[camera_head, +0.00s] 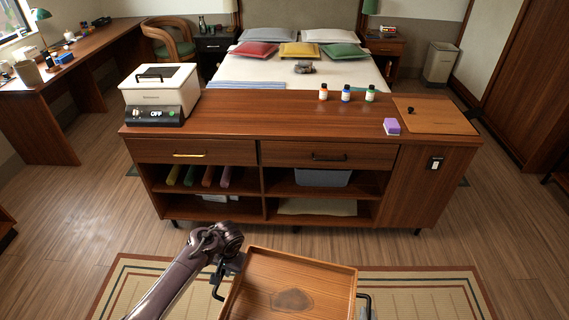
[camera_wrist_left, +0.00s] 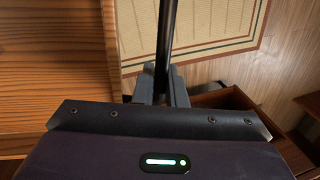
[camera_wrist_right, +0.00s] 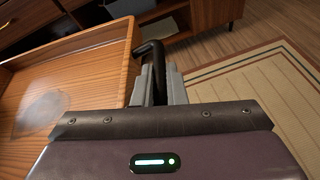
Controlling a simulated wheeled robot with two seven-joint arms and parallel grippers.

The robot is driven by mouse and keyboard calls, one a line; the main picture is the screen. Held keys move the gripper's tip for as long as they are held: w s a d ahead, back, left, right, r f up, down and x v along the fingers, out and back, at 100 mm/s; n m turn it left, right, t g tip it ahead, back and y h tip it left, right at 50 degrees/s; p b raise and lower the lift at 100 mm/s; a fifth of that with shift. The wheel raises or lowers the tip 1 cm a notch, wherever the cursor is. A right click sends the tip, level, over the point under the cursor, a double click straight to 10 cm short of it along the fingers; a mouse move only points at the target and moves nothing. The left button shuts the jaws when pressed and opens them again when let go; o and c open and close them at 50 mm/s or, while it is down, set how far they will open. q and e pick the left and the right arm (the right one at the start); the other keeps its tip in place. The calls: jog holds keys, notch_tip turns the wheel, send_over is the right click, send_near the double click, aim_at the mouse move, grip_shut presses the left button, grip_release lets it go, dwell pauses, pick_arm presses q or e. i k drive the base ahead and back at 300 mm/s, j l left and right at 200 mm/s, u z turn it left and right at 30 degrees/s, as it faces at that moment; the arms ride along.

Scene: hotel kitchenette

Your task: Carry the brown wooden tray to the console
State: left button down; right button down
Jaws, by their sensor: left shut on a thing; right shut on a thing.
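The brown wooden tray (camera_head: 300,272) is at the bottom centre of the head view, in front of the console (camera_head: 262,112) and apart from it. It looks empty, with a dark stain on its floor; its near part is cut off. My left gripper (camera_head: 228,268) is shut on the tray's left black handle, which shows between its fingers in the left wrist view (camera_wrist_left: 163,50). My right gripper (camera_wrist_right: 160,88) is shut on the right black handle (camera_wrist_right: 153,50), beside the tray (camera_wrist_right: 80,80). The head view shows that handle, but not clearly the right gripper.
A white box appliance (camera_head: 160,88) stands at the console top's left end. Small bottles (camera_head: 346,93), a purple block (camera_head: 391,126) and a light brown board (camera_head: 434,115) are at the right. The middle front is clear. A rug (camera_head: 420,285) lies before the console.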

aim_at(252, 110)
jog(key=i+j, duration=1.15)
jog(key=i, duration=0.05)
